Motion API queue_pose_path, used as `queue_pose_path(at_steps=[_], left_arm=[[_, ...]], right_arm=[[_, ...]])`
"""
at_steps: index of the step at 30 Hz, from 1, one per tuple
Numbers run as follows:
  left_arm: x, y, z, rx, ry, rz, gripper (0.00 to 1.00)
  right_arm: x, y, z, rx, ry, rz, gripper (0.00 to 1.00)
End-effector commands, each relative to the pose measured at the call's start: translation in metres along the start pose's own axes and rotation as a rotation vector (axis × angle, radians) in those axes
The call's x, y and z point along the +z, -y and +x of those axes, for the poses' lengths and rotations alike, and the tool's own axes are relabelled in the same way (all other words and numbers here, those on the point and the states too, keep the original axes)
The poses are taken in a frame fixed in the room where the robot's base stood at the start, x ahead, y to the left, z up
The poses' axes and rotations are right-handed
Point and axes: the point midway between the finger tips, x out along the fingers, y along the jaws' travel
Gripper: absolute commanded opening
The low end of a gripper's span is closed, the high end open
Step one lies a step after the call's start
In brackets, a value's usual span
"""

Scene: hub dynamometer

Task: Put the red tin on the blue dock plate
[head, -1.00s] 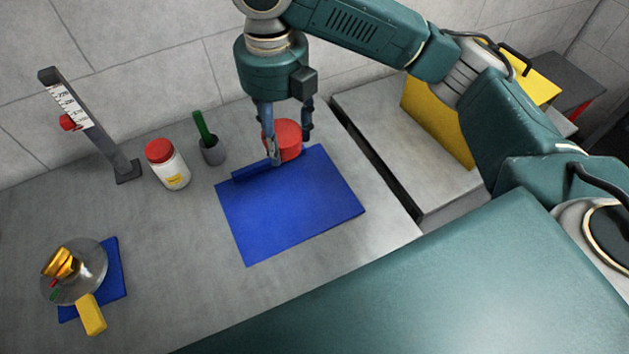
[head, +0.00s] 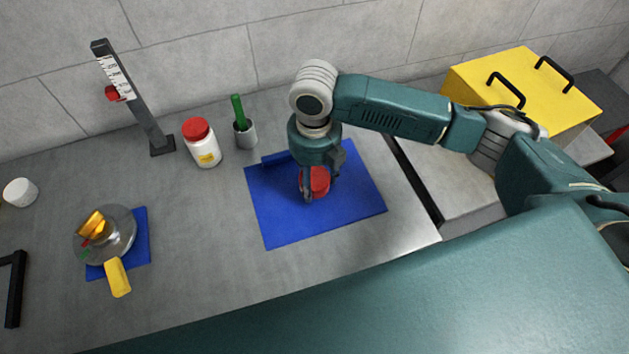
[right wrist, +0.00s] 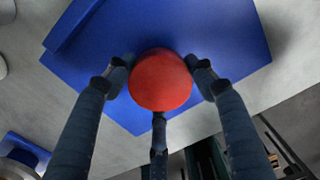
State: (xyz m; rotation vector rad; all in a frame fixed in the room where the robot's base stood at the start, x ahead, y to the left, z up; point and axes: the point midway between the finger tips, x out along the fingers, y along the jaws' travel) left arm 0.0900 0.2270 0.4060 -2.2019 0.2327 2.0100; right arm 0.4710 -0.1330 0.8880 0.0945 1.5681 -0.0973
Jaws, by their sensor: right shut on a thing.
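The red tin (head: 319,181) is between the fingers of my right gripper (head: 318,190), which is shut on it. In the head view the tin appears over the blue dock plate (head: 290,218), inside its outline. The right wrist view shows the round red tin (right wrist: 160,80) end-on, with my gripper's fingers around it and the blue plate (right wrist: 225,35) behind it. I cannot tell whether the tin touches the plate. My left gripper is not in view.
Left of the plate stand a grey cup with a green stick (head: 244,132), a white jar with a red lid (head: 202,143) and an upright scale post (head: 132,97). A glass dish (head: 118,235) sits on a small blue mat. A yellow box (head: 520,90) stands at right.

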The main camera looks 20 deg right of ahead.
Motion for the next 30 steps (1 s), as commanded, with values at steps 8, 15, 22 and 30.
queue_pose_path(at_steps=[8,15,22,30], left_arm=[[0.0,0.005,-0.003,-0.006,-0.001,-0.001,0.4],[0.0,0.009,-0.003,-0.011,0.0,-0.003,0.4],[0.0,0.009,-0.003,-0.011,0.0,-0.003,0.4],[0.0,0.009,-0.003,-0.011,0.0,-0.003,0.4]], right_arm=[[0.001,-0.001,0.024,0.001,0.002,-0.001,0.19],[0.0,0.0,0.026,0.001,0.001,0.0,0.19],[0.0,0.0,0.027,0.0,0.0,0.0,0.74],[0.001,0.0,0.021,0.001,0.002,0.0,0.74]])
